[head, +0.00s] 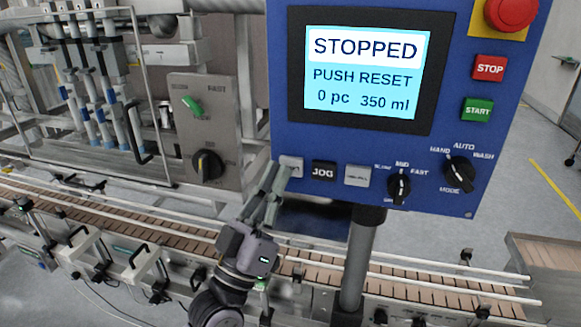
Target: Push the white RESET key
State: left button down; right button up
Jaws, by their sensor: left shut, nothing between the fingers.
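The white key (292,161) is at the left end of the lower key row on the blue control panel (430,160). Its lettering is partly covered and I cannot read it. My left gripper (278,172) comes up from below with its fingers shut and empty. Its fingertips overlap the lower left part of the white key in the head view; I cannot tell whether they touch it. The screen (363,72) reads STOPPED, PUSH RESET, 0 pc, 350 ml. My right gripper is not in view.
Right of the white key are the black JOG key (323,171) and a grey key (357,175). Two knobs (398,187) (459,174) follow. A red STOP key (489,68), a green START key (477,109) and a red mushroom button (510,12) are at right. A conveyor (420,288) runs below.

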pick_arm(q)
jog(key=shift+w, duration=0.15)
jog(key=shift+w+d, duration=0.15)
jog(key=shift+w, duration=0.1)
jog(key=shift+w+d, duration=0.1)
jog(key=shift+w, duration=0.25)
dwell(0.7)
jog(key=shift+s, duration=0.1)
jog(key=shift+s+a, duration=0.25)
jog(key=shift+s, duration=0.45)
jog(key=shift+s+a+p, duration=0.1)
jog(key=shift+s+p, duration=0.25)
jog(key=shift+s, duration=0.05)
jog(key=s, duration=0.2)
jog(key=s+a, duration=0.1)
jog(key=s, duration=0.1)
jog(key=shift+a+p, duration=0.15)
jog(key=shift+p, duration=0.25)
